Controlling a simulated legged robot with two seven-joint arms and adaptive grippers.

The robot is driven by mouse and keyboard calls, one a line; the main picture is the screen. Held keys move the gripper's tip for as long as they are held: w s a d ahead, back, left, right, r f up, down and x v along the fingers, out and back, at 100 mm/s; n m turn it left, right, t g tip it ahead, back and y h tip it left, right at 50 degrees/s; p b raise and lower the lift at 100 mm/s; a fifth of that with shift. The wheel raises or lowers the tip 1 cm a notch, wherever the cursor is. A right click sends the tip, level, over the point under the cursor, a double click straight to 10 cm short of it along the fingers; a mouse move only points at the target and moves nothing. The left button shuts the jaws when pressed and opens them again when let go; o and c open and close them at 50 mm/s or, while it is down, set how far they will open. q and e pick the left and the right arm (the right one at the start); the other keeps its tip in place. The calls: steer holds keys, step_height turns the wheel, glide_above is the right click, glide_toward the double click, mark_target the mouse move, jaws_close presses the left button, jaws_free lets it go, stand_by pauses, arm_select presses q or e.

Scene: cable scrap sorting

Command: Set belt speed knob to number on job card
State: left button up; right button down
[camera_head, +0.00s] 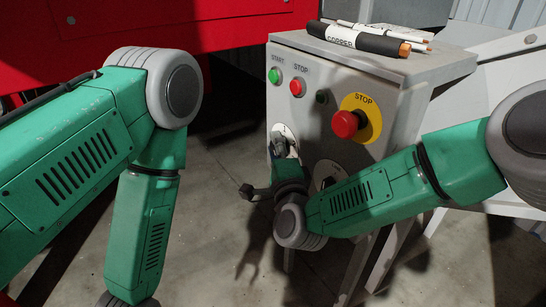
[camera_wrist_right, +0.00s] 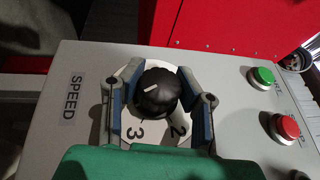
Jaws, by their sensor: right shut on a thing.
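The speed knob (camera_wrist_right: 156,95) is black and round with a short white mark on its top. My right gripper (camera_wrist_right: 160,100) is shut on the knob, one finger on each side. In the head view my right gripper (camera_head: 284,148) is at the panel front, below the START button, and covers the knob and most of the dial. The SPEED label (camera_wrist_right: 74,98) is beside the dial. No job card shows. My left gripper is outside the views.
The grey control cabinet (camera_head: 420,70) carries a green START button (camera_head: 275,75), a red STOP button (camera_head: 297,87) and a red emergency stop (camera_head: 346,124) on a yellow disc. A cable bundle marked COPPER (camera_head: 365,42) lies on top. A red machine (camera_head: 130,25) stands behind.

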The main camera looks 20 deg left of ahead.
steer(key=shift+s+d+f+m+t+b, duration=0.15)
steer(key=shift+f+m+t+b, duration=0.15)
steer(key=shift+f+m+t, duration=0.4)
steer(key=m+t, duration=0.1)
steer(key=t, duration=0.1)
steer(key=r+m+t, duration=0.1)
steer(key=m+t, duration=0.1)
steer(key=t, duration=0.1)
steer(key=shift+m+t, duration=0.3)
steer(key=c, duration=1.1)
jaws_free()
steer(key=shift+f, duration=0.1)
steer(key=shift+r, duration=0.2)
steer(key=v, duration=1.2)
steer(key=shift+w+f, duration=0.2)
steer(key=shift+f, duration=0.05)
